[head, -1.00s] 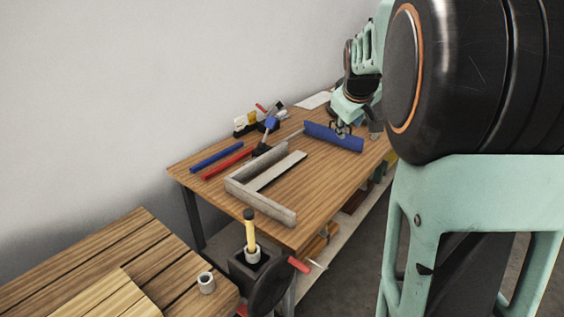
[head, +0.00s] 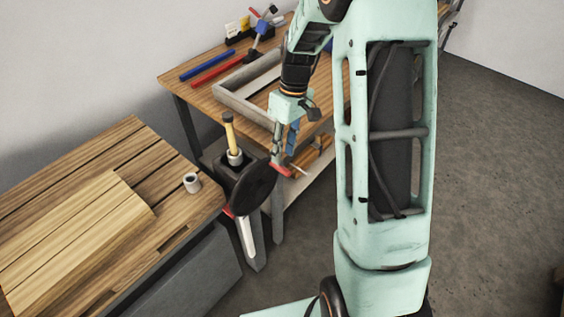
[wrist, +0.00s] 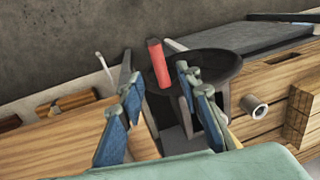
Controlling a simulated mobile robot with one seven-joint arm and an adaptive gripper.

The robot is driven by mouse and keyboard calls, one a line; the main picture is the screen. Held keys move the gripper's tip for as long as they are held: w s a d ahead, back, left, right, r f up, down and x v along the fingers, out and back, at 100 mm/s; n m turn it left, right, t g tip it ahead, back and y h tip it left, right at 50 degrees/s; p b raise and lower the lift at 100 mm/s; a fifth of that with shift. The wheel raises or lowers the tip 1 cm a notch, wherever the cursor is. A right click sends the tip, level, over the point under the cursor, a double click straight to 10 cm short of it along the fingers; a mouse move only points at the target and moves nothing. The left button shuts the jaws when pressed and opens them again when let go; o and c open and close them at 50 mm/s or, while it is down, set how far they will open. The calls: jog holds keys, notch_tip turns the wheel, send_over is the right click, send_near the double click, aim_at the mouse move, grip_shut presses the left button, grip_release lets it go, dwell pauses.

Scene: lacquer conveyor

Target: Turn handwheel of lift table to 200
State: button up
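The handwheel (head: 252,190) is a dark round disc at the right end of the slatted wooden table (head: 112,220). Its red handle (head: 281,170) sticks out on the upper right side. My gripper (head: 284,151) is just above the handle in the head view. In the wrist view my gripper (wrist: 155,78) is open, with blue finger pads. The red handle (wrist: 159,63) shows between the fingertips, and the dark wheel (wrist: 214,66) lies behind the right finger. I cannot tell whether a finger touches the handle. No readable scale or number shows.
A yellow-handled tool (head: 229,130) stands in a dark holder behind the wheel. A small metal cylinder (head: 192,183) sits on the slatted table. The workbench (head: 190,93) behind carries a grey frame (head: 237,100) and blue and red bars. Floor at right is clear.

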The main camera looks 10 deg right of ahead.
aim_at(281, 167)
jog(key=shift+s+a+f, duration=0.1)
jog(key=shift+a+f, duration=0.05)
jog(key=shift+f, duration=1.05)
jog(key=shift+s+a+f, duration=0.1)
jog(key=shift+a+f, duration=0.05)
jog(key=shift+f, duration=1)
grip_shut()
